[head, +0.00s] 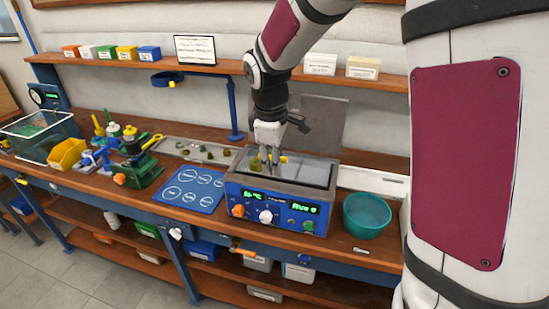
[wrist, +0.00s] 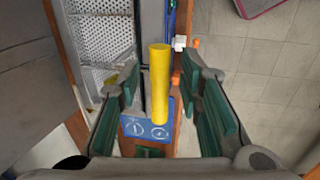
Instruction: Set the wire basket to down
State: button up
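The wire basket shows in the wrist view as a grey perforated surface (wrist: 113,48) at the upper left. A thick yellow bar (wrist: 160,85), which looks like its handle, stands between my fingers. My gripper (wrist: 160,72) is open, with teal pads on both sides of the bar and visible gaps between. In the head view my gripper (head: 270,158) is low over the open tank of the grey and blue bath unit (head: 272,208). Small bits of yellow show beside my fingers. My gripper and arm hide much of the basket, so its height in the tank is unclear.
A teal bowl (head: 367,216) stands right of the unit, and a blue mat (head: 180,190) with white circles lies left. A grey panel (head: 315,125) stands behind the tank. A wooden shelf (head: 220,67) with small boxes runs above. Knobs line the unit's front.

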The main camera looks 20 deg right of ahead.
grip_shut()
notch_tip(320, 180, down, 7)
jog(key=b, duration=0.1)
jog(key=shift+b, duration=0.3)
grip_release()
jog(key=shift+w, duration=0.1)
